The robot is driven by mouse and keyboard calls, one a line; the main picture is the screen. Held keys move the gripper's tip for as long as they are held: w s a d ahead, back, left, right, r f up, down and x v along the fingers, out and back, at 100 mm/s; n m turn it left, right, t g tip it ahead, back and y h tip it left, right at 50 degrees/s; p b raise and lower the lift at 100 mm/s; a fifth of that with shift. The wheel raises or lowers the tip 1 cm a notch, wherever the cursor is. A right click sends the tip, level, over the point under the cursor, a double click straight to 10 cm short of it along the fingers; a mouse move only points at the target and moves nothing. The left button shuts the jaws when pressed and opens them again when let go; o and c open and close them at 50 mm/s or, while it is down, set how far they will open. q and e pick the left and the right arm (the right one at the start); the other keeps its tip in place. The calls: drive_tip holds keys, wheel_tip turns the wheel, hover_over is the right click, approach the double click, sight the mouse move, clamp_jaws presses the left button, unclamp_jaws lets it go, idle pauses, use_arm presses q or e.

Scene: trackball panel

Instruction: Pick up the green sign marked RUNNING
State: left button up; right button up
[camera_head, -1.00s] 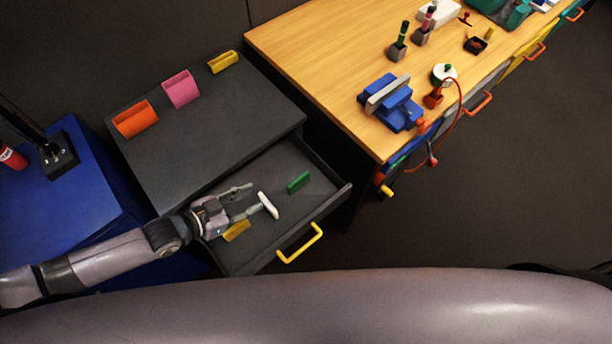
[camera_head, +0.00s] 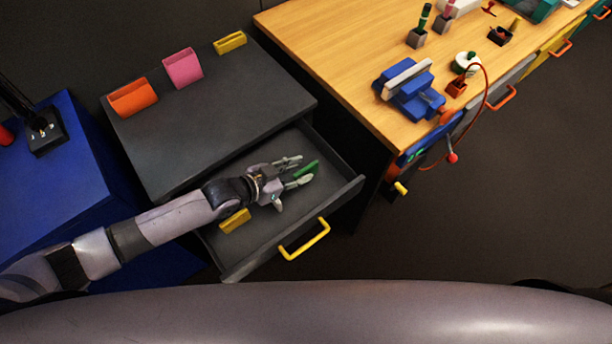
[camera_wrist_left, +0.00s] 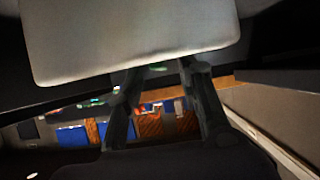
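The green sign (camera_head: 308,168) stands in the open drawer of the dark cabinet, toward the drawer's right end. Any lettering on it is too small to read. My left gripper (camera_head: 302,169) is in the drawer with its fingers apart, one on each side of the near part of the sign. A gap shows between the upper finger and the sign; whether the lower finger touches it I cannot tell. In the left wrist view the two dark fingers (camera_wrist_left: 163,105) are apart, and a pale surface fills the top. My right gripper is not in view.
A yellow sign (camera_head: 235,221) lies in the drawer (camera_head: 262,240) below my wrist. The drawer has a yellow handle (camera_head: 304,240). Orange (camera_head: 132,97), pink (camera_head: 183,68) and yellow (camera_head: 230,42) holders sit on the cabinet top. A wooden workbench (camera_head: 330,62) stands to the right.

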use_arm(q)
drive_tip(key=shift+b+x, duration=0.3)
drive_tip(key=shift+x, duration=0.65)
clamp_jaws()
